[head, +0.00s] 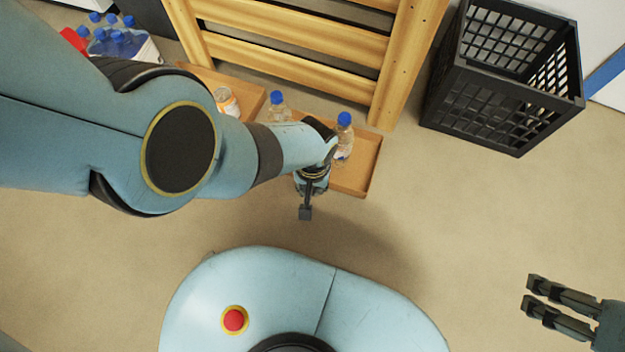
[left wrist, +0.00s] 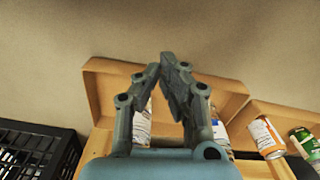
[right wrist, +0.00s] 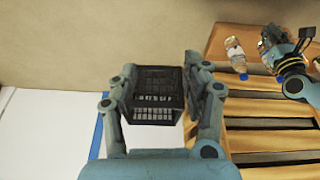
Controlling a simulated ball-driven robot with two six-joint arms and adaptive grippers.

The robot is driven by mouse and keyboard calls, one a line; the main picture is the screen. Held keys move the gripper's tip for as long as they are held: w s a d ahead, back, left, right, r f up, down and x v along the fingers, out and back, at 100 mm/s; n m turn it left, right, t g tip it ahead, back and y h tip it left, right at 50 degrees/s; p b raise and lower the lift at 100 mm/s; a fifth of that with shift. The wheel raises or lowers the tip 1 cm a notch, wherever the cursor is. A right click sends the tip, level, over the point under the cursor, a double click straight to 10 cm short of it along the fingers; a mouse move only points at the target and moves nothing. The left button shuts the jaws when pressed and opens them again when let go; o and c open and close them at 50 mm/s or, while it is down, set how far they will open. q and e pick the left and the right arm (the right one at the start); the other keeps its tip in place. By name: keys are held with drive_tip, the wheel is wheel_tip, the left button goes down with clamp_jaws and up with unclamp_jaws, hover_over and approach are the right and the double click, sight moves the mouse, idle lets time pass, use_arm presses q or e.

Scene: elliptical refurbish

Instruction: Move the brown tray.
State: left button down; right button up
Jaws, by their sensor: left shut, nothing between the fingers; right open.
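A brown tray (head: 367,181) lies on the floor in the head view, with clear blue-capped bottles (head: 344,137) standing in it. My left arm and left gripper (head: 305,212) hide part of it. The gripper is shut and empty, at the tray's near side. In the left wrist view, its closed fingertips (left wrist: 166,66) appear in front of the tray's wall (left wrist: 104,72); I cannot tell whether they touch. The tray also shows in the right wrist view (right wrist: 216,38). My right gripper (head: 530,291) is open and empty, far to the right of the tray.
A second brown tray (head: 254,99) holding a can (head: 226,101) lies to the left. A wooden pallet (head: 290,68) stands behind the trays. A black crate (head: 470,118) is at upper right. Blue-capped bottles (head: 118,37) are packed at upper left. The floor between tray and right gripper is clear.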

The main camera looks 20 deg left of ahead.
use_arm(q)
wheel_tip(320, 180, down, 6)
drive_tip(key=b, duration=0.4)
drive_tip(key=shift+s+r, duration=0.1)
drive_tip(key=shift+r, duration=0.1)
drive_tip(key=shift+f+b, duration=0.55)
drive_tip(key=shift+f, duration=0.1)
use_arm(e)
wheel_tip(320, 180, down, 7)
drive_tip(key=w+t, duration=0.1)
drive_tip(key=t, duration=0.5)
use_arm(q)
wheel_tip(320, 180, down, 3)
drive_tip(key=shift+r+b, duration=0.15)
drive_tip(key=shift+b, duration=1)
drive_tip(key=w, duration=0.2)
drive_tip(key=w+b, duration=0.1)
drive_tip(key=w, duration=0.1)
drive_tip(key=shift+a+r, duration=0.3)
use_arm(e)
drive_tip(key=w+a+r+n+t+y, duration=0.1)
drive_tip(key=w+a+r+t, duration=0.1)
drive_tip(key=w+r+t, duration=0.6)
wheel_tip(320, 180, up, 4)
drive_tip(key=shift+w+f+y, duration=0.2)
drive_tip(key=shift+f+y, duration=0.05)
drive_tip(key=shift+y, duration=0.05)
